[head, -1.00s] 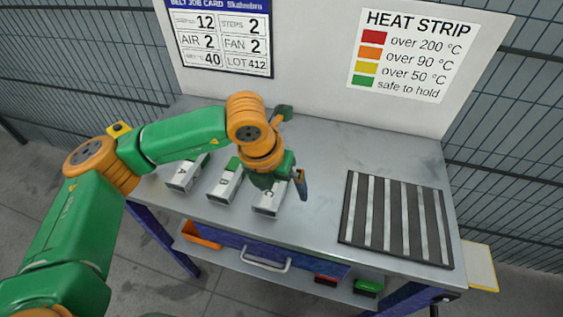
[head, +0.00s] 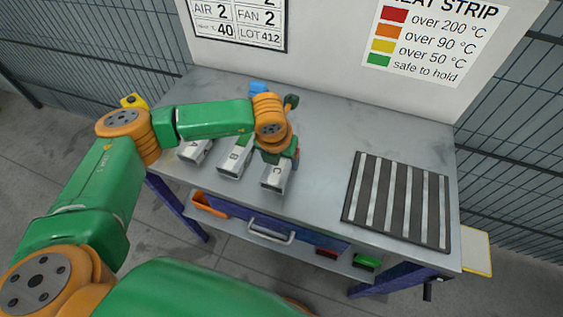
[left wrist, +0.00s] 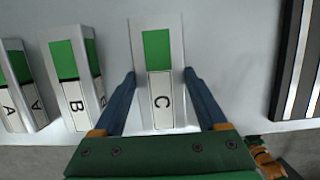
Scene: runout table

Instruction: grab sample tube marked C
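The sample tube marked C (head: 275,177) is a pale, angular block near the front edge of the table. In the left wrist view, tube C (left wrist: 161,98) has a green strip above its letter label. My left gripper (left wrist: 160,74) is open, with one blue finger along each side of tube C; I cannot tell whether they touch it. In the head view, my left gripper (head: 284,160) covers the far end of tube C. Tubes B (head: 236,160) and A (head: 195,151) lie to its left.
The grey table (head: 320,150) is clear between tube C and a dark striped rack (head: 398,200) on the right. A blue object (head: 258,88) lies at the back. A heat strip chart (head: 430,45) hangs behind; green reads "safe to hold".

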